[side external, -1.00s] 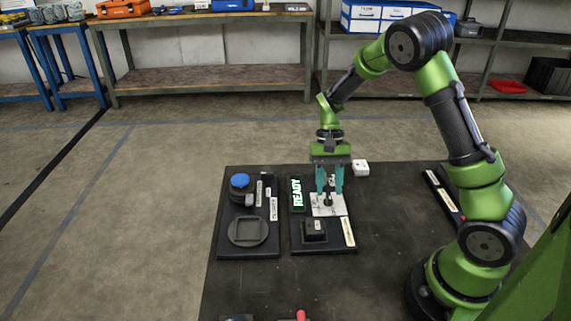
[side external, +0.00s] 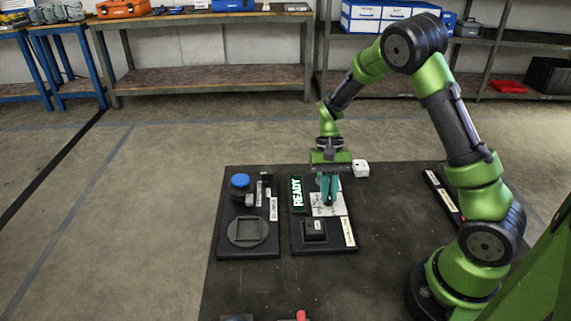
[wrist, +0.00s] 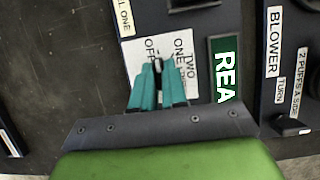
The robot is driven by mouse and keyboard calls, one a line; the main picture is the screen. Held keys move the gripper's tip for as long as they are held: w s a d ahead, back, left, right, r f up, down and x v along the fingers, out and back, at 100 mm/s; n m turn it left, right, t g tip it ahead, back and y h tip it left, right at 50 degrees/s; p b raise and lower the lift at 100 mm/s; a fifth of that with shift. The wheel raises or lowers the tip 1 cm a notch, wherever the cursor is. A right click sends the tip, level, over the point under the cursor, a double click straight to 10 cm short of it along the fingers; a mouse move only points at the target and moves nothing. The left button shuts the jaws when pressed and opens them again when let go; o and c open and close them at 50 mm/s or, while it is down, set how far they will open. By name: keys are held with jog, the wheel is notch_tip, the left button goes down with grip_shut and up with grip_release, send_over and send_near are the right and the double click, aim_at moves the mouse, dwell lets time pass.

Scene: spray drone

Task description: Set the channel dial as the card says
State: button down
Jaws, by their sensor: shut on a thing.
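My gripper (side external: 328,190) is shut on the channel dial (wrist: 158,64), a small dark knob on a white plate (wrist: 131,58). The fingers hide most of the dial, so its setting cannot be read. In the wrist view the plate carries the words OFF, ONE and TWO around the dial. The plate also shows in the side external view (side external: 343,209), on a black panel (side external: 322,249). A green-lit READY sign (side external: 297,193) stands beside the plate. I cannot make out an instruction card for certain.
A second black panel (side external: 262,251) on the left has a blue-topped knob (side external: 239,181) and a round grey socket (side external: 248,231). A small white box (side external: 361,168) lies behind my gripper. A black block (side external: 314,229) sits in front of the plate.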

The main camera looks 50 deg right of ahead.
jog(key=m, duration=0.2)
jog(key=m+t+y, duration=0.1)
jog(key=m, duration=0.1)
jog(key=shift+s+f+m, duration=0.1)
jog(key=shift+s+m, duration=0.05)
jog(key=shift+m, duration=0.15)
jog(key=shift+s+m+t, duration=0.1)
jog(key=shift+m+t, duration=0.9)
jog(key=shift+m, duration=1)
jog(key=c, duration=1.2)
grip_release()
jog(key=shift+o, duration=0.2)
jog(key=shift+d, duration=0.1)
